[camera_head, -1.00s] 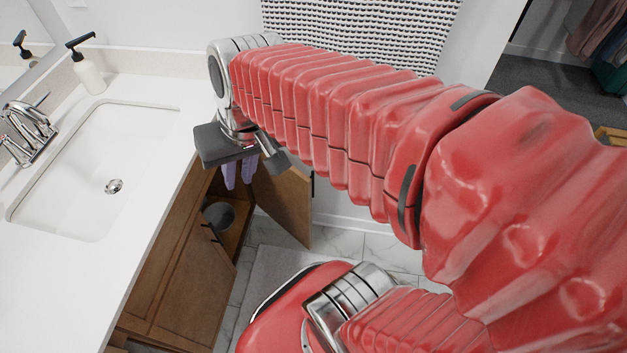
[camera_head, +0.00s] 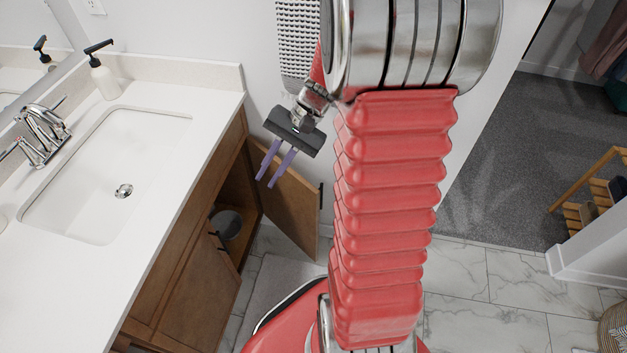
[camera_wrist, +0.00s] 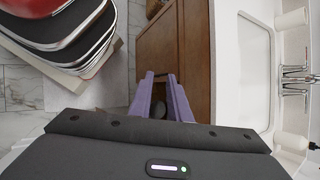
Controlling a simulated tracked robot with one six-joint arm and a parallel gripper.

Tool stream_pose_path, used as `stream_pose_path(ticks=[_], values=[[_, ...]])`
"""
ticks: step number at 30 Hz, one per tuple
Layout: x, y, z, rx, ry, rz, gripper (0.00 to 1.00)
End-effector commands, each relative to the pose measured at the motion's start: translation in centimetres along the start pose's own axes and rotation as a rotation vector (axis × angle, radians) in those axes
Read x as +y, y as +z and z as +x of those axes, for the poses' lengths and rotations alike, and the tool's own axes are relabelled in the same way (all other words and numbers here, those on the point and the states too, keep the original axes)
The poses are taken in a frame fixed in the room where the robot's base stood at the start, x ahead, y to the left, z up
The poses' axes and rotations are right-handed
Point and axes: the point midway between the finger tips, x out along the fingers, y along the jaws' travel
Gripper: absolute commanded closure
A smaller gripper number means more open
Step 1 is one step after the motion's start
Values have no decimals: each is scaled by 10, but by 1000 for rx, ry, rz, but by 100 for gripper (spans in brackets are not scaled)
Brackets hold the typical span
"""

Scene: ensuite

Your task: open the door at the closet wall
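The brown cabinet door (camera_head: 297,212) at the far end of the vanity, nearest the back wall, stands swung out from the cabinet front. A dark handle is near its free edge. My gripper (camera_head: 266,182) has two purple fingers that are apart with nothing held between them. In the head view the fingers overlap the door's upper left part; whether they touch it I cannot tell. In the wrist view my gripper (camera_wrist: 161,76) points at the cabinet, with the dark opening between the fingers. I cannot make out the open door there.
A grey bin (camera_head: 226,223) stands inside the cabinet. A grey mat (camera_head: 280,283) lies on the marble floor. Open floor (camera_head: 490,310) is at right.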

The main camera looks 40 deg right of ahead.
Motion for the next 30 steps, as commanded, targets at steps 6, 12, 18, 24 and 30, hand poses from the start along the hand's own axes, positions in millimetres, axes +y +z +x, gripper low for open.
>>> stream_pose_path(ticks=[6, 12, 18, 24, 30], values=[[18, -43, 8, -83, -123, 170, 83], [39, -82, 16, -151, -247, 315, 83], [64, -120, 23, -210, -382, 456, 83], [96, -157, 32, -262, -527, 590, 83], [133, -191, 43, -307, -681, 720, 83]])
